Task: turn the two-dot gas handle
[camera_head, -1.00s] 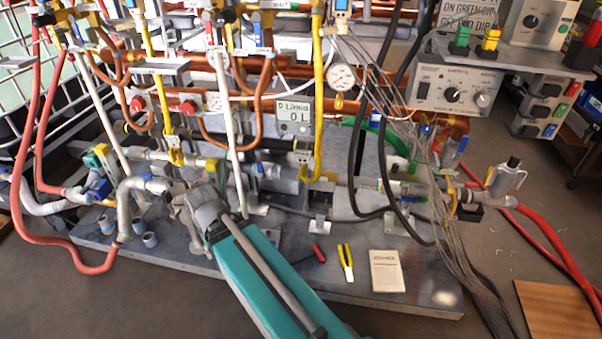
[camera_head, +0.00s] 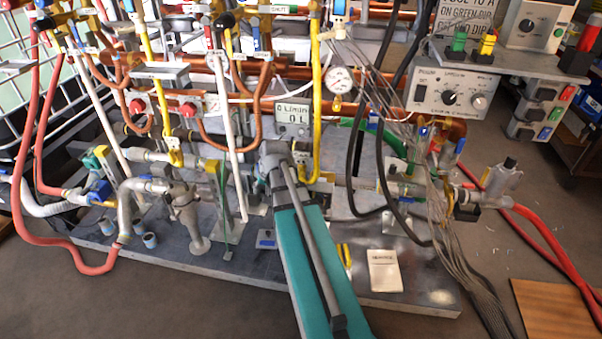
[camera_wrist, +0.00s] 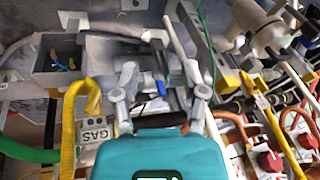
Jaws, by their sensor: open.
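My gripper (camera_head: 278,152) reaches over the pipework at the middle of the head view, and its body hides what lies directly beneath it. In the wrist view my gripper (camera_wrist: 160,76) is open, its two fingers apart with nothing clearly held between them. In the head view a yellow pipe (camera_head: 316,110) comes down just right of my gripper. Another yellow pipe with a yellow tag (camera_head: 174,157) is farther left.
White pipes (camera_head: 222,110) and copper pipes crowd around the gripper. A pressure gauge (camera_head: 339,80) and thin grey cables (camera_head: 440,210) are to the right. A white card (camera_head: 385,271) lies on the metal base plate (camera_head: 400,302), whose front right is mostly clear.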

